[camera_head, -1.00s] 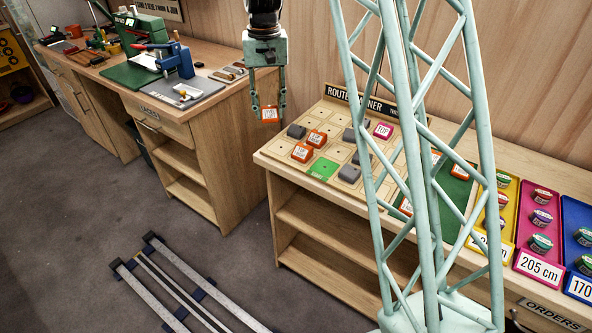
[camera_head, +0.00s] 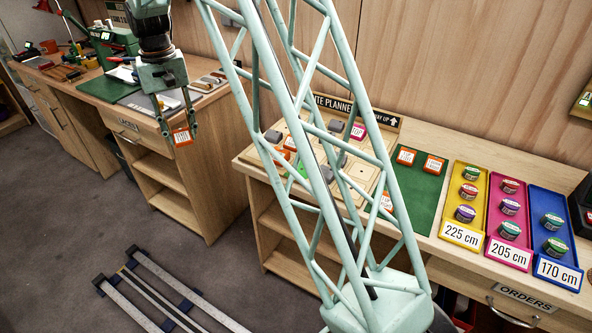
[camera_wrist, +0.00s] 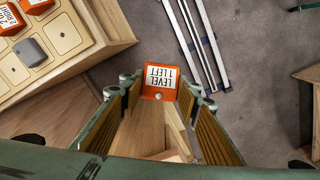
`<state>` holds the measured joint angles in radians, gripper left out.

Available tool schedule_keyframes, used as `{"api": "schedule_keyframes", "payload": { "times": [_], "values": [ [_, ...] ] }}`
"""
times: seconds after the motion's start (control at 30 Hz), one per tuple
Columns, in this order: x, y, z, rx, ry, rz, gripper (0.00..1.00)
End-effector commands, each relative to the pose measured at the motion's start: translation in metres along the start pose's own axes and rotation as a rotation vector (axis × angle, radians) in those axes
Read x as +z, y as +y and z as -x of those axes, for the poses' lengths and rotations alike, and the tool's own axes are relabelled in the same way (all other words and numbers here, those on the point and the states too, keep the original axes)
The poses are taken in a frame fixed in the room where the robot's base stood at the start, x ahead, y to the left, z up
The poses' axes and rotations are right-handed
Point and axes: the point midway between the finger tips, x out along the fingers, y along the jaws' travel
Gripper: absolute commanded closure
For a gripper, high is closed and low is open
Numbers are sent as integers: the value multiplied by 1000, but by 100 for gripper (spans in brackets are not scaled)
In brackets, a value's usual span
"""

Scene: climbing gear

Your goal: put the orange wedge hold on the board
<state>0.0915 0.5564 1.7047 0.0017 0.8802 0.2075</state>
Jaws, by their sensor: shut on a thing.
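My gripper (camera_head: 178,122) is shut on an orange wedge hold (camera_head: 182,136) with a white label. In the wrist view, the held hold (camera_wrist: 159,82) sits between the fingertips, its label reading "LEVEL 1 LEFT". It is in the air, left of the route planner board and apart from it. The board (camera_wrist: 65,38) shows at the upper left of the wrist view, with a grey hold and orange holds in its square cells. In the head view my lattice column hides much of the board, including many cells.
A green mat (camera_head: 421,192) right of the board carries several orange labelled holds. Yellow (camera_head: 448,212), pink (camera_head: 495,222) and blue (camera_head: 567,255) trays hold round tins further right. A workbench (camera_head: 205,165) with tools stands at the left. Metal rails (camera_head: 160,290) run along the floor.

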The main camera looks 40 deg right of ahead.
Motion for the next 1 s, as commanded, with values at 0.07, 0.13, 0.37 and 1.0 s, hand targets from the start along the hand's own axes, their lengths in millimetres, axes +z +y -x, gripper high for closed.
{"api": "schedule_keyframes", "payload": {
  "times": [0.07, 0.13, 0.37, 1.0],
  "values": [
    [0, 0, 0, 0, 0, 0, 80],
    [0, 0, 0, 0, 0, 0, 80],
    [0, 1, 0, 0, 0, -3, 80],
    [62, 116, -26, 2, -2, -267, 80]
  ]
}}
